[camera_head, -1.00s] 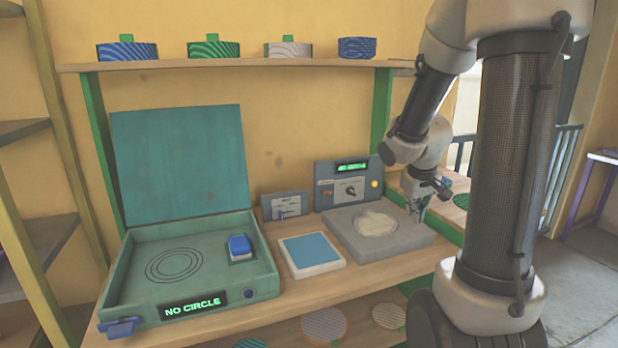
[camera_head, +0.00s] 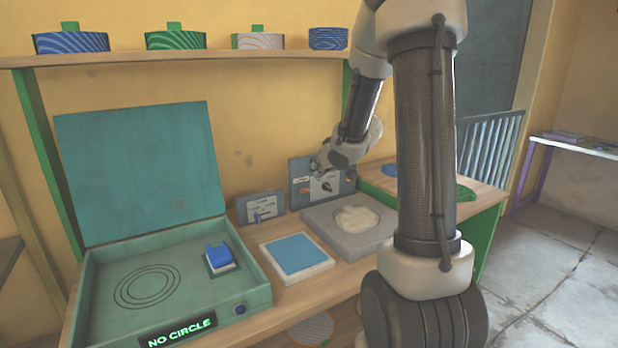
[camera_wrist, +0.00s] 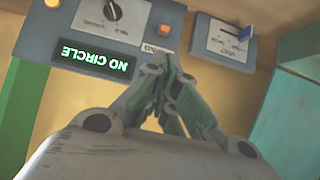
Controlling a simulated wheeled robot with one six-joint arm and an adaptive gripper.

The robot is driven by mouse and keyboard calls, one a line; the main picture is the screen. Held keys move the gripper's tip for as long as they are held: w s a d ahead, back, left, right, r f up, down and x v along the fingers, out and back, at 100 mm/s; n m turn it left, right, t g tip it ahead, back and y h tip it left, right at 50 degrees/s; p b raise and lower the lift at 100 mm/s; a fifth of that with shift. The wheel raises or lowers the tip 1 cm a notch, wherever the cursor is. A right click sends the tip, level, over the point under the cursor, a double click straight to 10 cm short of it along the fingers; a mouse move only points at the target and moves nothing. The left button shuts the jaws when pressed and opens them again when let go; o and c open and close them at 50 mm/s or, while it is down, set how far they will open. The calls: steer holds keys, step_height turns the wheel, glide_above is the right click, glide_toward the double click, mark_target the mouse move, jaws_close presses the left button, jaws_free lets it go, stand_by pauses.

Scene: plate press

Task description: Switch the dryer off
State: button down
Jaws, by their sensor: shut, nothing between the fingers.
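A grey-blue control panel (camera_head: 340,188) stands upright behind a grey slab (camera_head: 318,217) with a pale round patch on top. In the wrist view, which is upside down, the panel carries a green NO CIRCLE display (camera_wrist: 95,60), a dark knob (camera_wrist: 112,11) on a white dial, an orange lamp (camera_wrist: 53,3) and a small orange switch (camera_wrist: 163,29) with a label beside it. I cannot read which control is the dryer's. My gripper (camera_wrist: 160,62) is shut and empty, its tips close to the label and orange switch. I cannot tell whether they touch. The arm hides part of the panel in the head view.
A smaller panel (camera_head: 261,207) with a blue lever stands to the left. A pad with a blue top (camera_head: 298,254) and an open teal box (camera_head: 165,290) with a NO CIRCLE display stand on the bench. A shelf (camera_head: 180,57) with several striped discs hangs above.

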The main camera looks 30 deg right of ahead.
mark_target(305, 190)
steer(key=x, duration=0.9)
steer(key=shift+w+f, duration=0.25)
